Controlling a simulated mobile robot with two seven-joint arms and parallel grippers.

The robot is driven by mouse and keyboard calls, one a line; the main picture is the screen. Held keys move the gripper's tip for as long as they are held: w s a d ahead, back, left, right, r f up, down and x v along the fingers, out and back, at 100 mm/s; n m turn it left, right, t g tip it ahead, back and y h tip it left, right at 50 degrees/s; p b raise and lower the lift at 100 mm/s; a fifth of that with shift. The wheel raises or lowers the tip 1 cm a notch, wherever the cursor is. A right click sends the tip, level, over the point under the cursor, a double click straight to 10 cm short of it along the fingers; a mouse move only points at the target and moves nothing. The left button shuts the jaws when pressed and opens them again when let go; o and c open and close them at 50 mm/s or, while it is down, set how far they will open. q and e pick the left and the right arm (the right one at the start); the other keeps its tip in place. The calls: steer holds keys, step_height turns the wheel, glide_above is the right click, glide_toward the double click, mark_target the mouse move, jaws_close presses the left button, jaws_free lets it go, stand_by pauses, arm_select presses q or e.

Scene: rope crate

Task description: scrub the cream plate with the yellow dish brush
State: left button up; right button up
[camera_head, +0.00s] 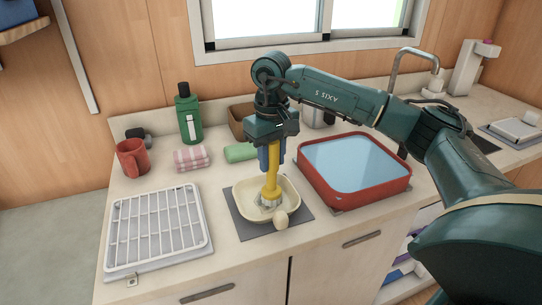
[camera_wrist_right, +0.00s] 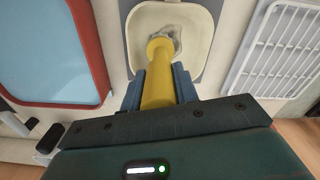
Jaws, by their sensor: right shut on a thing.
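The cream plate (camera_head: 244,192) is a squarish dish lying on a dark grey mat on the counter; it also shows in the right wrist view (camera_wrist_right: 196,62). The yellow dish brush (camera_head: 271,178) stands nearly upright with its pale bristle head down inside the plate. Whether the bristles press on the plate's bottom is hard to tell. My right gripper (camera_head: 270,156) is shut on the brush's handle, above the plate. The handle also shows between the fingers in the right wrist view (camera_wrist_right: 158,88). My left gripper is not in view.
A red tub of water (camera_head: 392,189) stands close right of the plate. A white rack (camera_head: 117,240) lies to the left. A green sponge (camera_head: 240,153), striped cloth (camera_head: 192,159), red mug (camera_head: 131,158) and green bottle (camera_head: 189,118) stand behind.

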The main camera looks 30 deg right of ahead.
steer(key=shift+w+a, duration=0.2)
steer(key=shift+a, duration=0.55)
steer(key=shift+w+a, duration=0.15)
steer(key=shift+a, duration=0.6)
steer(key=shift+s+d, duration=0.2)
steer(key=shift+d, duration=0.6)
steer(key=shift+s+d, duration=0.2)
steer(key=shift+d, duration=0.55)
steer(key=shift+a, duration=0.1)
steer(key=shift+w+a+f, duration=0.1)
steer(key=shift+w+a, duration=0.1)
steer(key=shift+a, duration=0.55)
steer(key=shift+w+a+f, duration=0.1)
steer(key=shift+w+a, duration=0.05)
steer(key=shift+a, duration=0.6)
steer(key=shift+r, duration=0.2)
